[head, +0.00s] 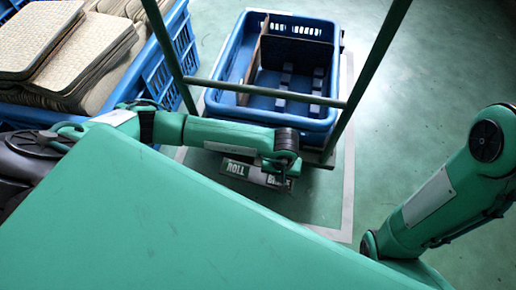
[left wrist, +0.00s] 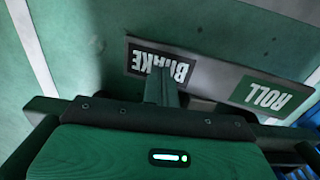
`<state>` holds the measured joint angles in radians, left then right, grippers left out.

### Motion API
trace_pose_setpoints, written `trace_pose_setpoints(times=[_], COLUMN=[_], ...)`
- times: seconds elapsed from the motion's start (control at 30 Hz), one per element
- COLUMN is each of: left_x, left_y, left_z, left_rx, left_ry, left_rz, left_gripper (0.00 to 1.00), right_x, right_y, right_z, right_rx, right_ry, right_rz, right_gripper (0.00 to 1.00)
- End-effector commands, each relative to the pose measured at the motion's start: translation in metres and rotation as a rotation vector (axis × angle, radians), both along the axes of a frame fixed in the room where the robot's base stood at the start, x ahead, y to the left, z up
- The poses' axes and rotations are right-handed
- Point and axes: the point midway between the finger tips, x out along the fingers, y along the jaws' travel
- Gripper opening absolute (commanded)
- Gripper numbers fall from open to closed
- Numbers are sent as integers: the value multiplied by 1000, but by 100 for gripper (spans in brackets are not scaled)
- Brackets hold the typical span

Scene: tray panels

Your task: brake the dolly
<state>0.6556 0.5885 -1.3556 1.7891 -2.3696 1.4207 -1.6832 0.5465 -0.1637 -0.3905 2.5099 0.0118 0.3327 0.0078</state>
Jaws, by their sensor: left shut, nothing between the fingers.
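The dolly carries a blue crate (head: 222,104) and has a green tubular handle frame (head: 366,80) in the head view. At its near side, low down, is a grey plate with a white-on-dark ROLL label (head: 235,169) and a BRAKE label, partly hidden by my left gripper (head: 284,186). In the left wrist view the plate (left wrist: 215,74) shows the BRAKE label (left wrist: 145,64) and the green ROLL label (left wrist: 267,95). My left gripper (left wrist: 163,84) is shut and empty, its fingertips over the BRAKE label. I cannot tell whether they touch it. My right gripper is out of view.
A blue crate (head: 170,58) with stacked woven beige panels (head: 85,50) stands at the left. The dolly's crate holds a brown upright board (head: 254,62) and dark slotted pieces. Green floor (head: 430,75) is clear to the right. A pale line surrounds the dolly.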

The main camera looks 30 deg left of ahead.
Motion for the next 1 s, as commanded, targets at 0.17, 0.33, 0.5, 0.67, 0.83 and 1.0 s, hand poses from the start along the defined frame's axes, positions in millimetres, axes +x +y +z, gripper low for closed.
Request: trace_pose_setpoints(times=[0.17,0.33,0.5,0.67,0.83,1.0], left_x=[0,1,0,0,1,0], left_y=[0,0,0,0,0,0], left_z=[10,25,38,51,65,71], left_rx=[0,0,0,0,0,0], left_ry=[-1,-1,-1,-1,-1,0], left_rz=[0,-1,-1,0,0,0], left_gripper=[0,0,0,0,0,0], right_x=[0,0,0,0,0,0], right_y=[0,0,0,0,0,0], right_z=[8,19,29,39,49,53], right_rx=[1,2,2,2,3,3], right_ry=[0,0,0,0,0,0], right_rz=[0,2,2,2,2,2], right_gripper=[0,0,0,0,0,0])
